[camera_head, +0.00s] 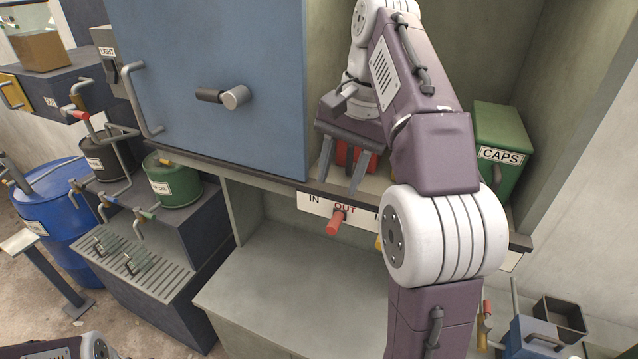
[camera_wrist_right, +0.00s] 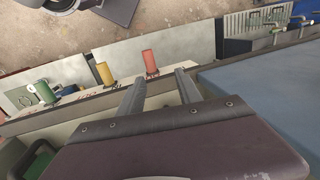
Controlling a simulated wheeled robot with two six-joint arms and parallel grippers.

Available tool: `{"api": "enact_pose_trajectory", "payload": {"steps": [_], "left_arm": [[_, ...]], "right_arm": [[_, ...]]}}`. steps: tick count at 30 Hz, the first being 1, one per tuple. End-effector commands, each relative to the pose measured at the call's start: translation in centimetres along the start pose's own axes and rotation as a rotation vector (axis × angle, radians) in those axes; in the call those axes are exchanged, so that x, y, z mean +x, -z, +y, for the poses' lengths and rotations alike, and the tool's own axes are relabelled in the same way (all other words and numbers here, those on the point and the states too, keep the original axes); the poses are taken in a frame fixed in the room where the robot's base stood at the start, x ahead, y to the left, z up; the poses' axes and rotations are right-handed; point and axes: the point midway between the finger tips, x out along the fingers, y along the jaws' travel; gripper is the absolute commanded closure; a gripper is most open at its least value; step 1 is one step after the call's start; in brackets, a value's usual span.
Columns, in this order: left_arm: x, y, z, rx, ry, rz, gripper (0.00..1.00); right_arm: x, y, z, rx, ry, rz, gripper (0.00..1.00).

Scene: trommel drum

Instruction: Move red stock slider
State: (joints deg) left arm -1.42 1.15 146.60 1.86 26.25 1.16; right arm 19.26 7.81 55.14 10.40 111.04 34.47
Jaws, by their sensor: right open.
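The red stock slider (camera_head: 336,221) is a short red knob on the white label strip (camera_head: 318,205) under the cabinet's front edge, by the words IN and OUT. In the right wrist view the red knob (camera_wrist_right: 150,63) stands just beyond the fingertips. My right gripper (camera_head: 341,183) is open and points down above the red knob, apart from it as far as I can see. Its two fingers (camera_wrist_right: 160,77) also show in the wrist view, with nothing between them. My left gripper is out of view; only part of my left arm shows at the bottom left.
A yellow knob (camera_wrist_right: 104,73) and a green knob (camera_wrist_right: 44,92) stand along the same strip. Red items (camera_head: 343,152) sit on the shelf behind my fingers. A blue door (camera_head: 215,60) is left of the gripper. A green CAPS box (camera_head: 503,130) is at the right.

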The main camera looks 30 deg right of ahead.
Motion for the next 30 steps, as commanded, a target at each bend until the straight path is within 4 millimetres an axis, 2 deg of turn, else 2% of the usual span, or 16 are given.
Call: {"api": "enact_pose_trajectory", "payload": {"steps": [5, 12, 18, 22, 28, 29, 30], "left_arm": [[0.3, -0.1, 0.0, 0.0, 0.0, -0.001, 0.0], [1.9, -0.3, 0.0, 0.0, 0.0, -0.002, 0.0], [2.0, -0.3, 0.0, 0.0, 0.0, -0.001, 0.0], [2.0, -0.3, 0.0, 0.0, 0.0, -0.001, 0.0], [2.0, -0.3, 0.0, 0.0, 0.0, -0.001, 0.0], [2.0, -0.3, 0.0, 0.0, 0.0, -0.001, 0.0], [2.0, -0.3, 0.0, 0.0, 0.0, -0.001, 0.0]], "right_arm": [[0.5, -0.1, 0.1, 0.002, 0.0, -0.001, 0.59], [5.3, -0.1, 0.1, 0.0, -0.001, -0.002, 0.59], [8.2, -0.1, 0.1, 0.001, -0.001, -0.001, 0.59], [9.0, 0.0, 0.1, 0.001, 0.0, 0.0, 0.59], [9.0, 0.0, 0.0, 0.0, 0.0, 0.001, 0.59], [9.0, 0.0, 0.0, 0.001, 0.0, 0.001, 0.61], [9.0, 0.0, 0.0, 0.001, 0.0, 0.001, 0.72]]}}
